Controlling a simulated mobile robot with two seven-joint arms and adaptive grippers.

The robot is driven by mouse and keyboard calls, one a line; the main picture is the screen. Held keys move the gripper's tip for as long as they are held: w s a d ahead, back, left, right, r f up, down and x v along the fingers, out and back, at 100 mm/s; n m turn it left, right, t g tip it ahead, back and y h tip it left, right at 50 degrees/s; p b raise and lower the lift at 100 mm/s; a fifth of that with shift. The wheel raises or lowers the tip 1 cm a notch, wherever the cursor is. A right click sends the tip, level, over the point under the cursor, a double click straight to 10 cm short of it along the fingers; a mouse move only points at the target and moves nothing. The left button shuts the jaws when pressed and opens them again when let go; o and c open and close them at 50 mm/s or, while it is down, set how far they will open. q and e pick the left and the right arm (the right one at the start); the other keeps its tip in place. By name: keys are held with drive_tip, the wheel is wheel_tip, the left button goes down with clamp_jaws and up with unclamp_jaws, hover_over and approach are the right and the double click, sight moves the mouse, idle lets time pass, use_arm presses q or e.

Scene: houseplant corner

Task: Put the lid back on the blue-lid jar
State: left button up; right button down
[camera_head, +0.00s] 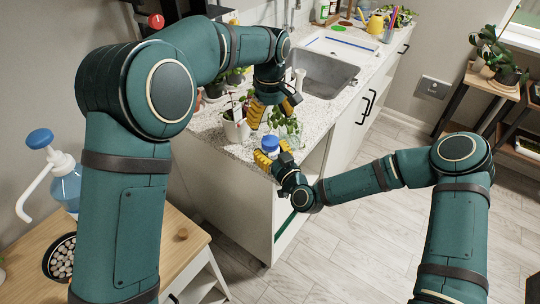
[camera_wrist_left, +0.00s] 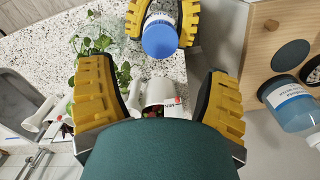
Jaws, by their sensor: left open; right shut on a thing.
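The jar (camera_wrist_left: 166,14) has a pale labelled body and a round blue lid (camera_wrist_left: 160,40). The lid appears to be on the jar's end; whether it sits fully down I cannot tell. The blue lid also shows in the head view (camera_head: 270,143). My right gripper (camera_head: 273,155) is shut on the jar at the counter's near corner, its yellow fingers on both sides of the body in the left wrist view. My left gripper (camera_head: 269,112) is open and empty, above and behind the jar. Its spread fingers also show in the left wrist view (camera_wrist_left: 160,100), apart from the lid.
A white plant pot (camera_head: 235,128) with a tag stands on the speckled counter (camera_head: 212,143), close to my left gripper. Leafy plants crowd that corner. The sink (camera_head: 325,76) lies behind. A blue-topped pump bottle (camera_head: 67,188) stands on the wooden table (camera_head: 185,225) at left.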

sight(271, 140)
use_arm(q)
drive_tip(key=shift+f, duration=4)
use_arm(e)
drive_tip(key=shift+f, duration=0.15)
use_arm(q)
drive_tip(key=c, duration=1.3)
drive_tip(key=m, duration=1.5)
drive_tip(key=shift+s+d, duration=0.1)
drive_tip(key=o, duration=1.2)
drive_tip(key=shift+o, duration=0.2)
use_arm(e)
drive_tip(key=shift+s, duration=0.1)
use_arm(q)
drive_tip(key=shift+r, duration=0.1)
